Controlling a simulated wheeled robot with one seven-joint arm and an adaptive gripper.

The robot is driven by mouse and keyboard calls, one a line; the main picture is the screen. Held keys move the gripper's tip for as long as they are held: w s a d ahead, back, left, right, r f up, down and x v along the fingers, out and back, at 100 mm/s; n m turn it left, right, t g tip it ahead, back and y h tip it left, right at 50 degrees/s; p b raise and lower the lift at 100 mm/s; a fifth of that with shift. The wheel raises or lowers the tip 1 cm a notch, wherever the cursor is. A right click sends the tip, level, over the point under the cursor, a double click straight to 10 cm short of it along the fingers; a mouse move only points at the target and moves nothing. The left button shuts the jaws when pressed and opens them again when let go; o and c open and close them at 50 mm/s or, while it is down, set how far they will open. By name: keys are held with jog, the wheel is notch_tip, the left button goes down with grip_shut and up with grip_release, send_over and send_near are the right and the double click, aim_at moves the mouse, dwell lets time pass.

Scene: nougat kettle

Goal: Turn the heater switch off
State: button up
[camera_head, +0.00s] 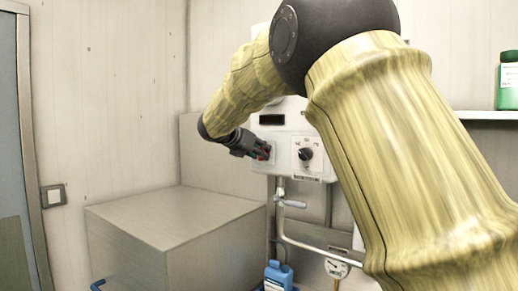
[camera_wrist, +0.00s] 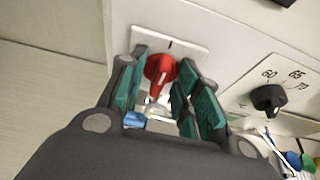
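The heater switch is a red rotary knob (camera_wrist: 160,73) on a white plate marked with a short line above it. Its white pointer stripe appears close to upright in the wrist view, leaning slightly. In the wrist view, my gripper (camera_wrist: 164,68) has its two teal-padded fingers spread either side of the knob, with gaps between pads and knob. In the head view, my gripper (camera_head: 260,150) is at the left part of the white control box (camera_head: 326,167), where a bit of red shows by the fingertips. The fingers mostly hide the knob there.
A black temperature dial (camera_head: 305,154) is right of my gripper, and also shows in the wrist view (camera_wrist: 268,99). Below the box are a valve handle (camera_head: 291,204), pipes and a gauge (camera_head: 337,268). A large grey box (camera_head: 170,220) stands lower left.

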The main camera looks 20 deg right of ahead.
jog(key=shift+d, duration=0.1)
jog(key=shift+c, duration=0.2)
grip_shut()
jog(key=shift+w, duration=0.1)
jog(key=shift+w+a+f+n+g+h+b, duration=0.15)
jog(key=shift+n+g+h, duration=0.75)
jog(key=shift+n, duration=1.35)
jog(key=shift+w+a+f+n+g+h+b, duration=0.1)
jog(key=shift+f+n+g+h+b, duration=0.15)
jog(key=shift+n+h, duration=1.55)
jog(key=shift+w+a+f+n+g+h+b, duration=0.15)
jog(key=shift+n+g+h, duration=0.55)
jog(key=shift+n, duration=1.95)
